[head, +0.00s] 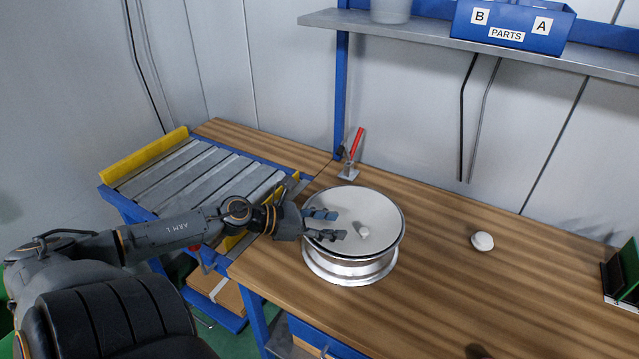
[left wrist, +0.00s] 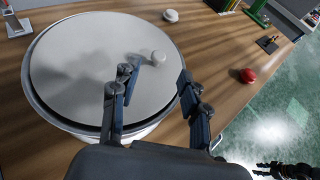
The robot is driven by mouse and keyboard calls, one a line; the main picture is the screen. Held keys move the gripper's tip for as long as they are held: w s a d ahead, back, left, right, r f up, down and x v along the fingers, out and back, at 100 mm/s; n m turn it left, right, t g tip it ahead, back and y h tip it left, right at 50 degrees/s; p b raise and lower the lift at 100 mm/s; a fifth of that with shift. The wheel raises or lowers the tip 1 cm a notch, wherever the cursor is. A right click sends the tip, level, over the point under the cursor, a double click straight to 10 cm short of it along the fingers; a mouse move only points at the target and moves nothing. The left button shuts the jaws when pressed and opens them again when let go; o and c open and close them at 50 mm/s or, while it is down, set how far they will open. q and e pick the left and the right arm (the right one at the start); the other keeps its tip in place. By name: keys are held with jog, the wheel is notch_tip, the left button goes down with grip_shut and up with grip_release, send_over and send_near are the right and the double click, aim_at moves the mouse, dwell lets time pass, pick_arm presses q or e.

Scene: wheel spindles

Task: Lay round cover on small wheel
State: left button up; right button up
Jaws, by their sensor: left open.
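A silver metal wheel (head: 350,272) lies flat on the wooden bench. A round white cover (head: 385,215) with a small white knob (head: 363,232) rests on its top and spans nearly the whole face. My left gripper (head: 340,225) reaches in from the left over the cover, open and empty, its fingers short of the knob. In the left wrist view the cover (left wrist: 85,60) fills the left side, and the knob (left wrist: 158,57) shows just past the open fingers (left wrist: 155,88). Dark mechanical parts, perhaps my right gripper (left wrist: 288,170), show at the lower right corner; their state is unclear.
A small white round object (head: 482,241) lies to the right on the bench. A red lever clamp (head: 354,150) stands behind the wheel. A red knob (left wrist: 247,75) sits near the bench edge. A roller conveyor (head: 195,175) is at the left; a shelf (head: 430,30) hangs above.

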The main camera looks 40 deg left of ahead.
pick_arm(q)
jog(key=shift+v, duration=1.4)
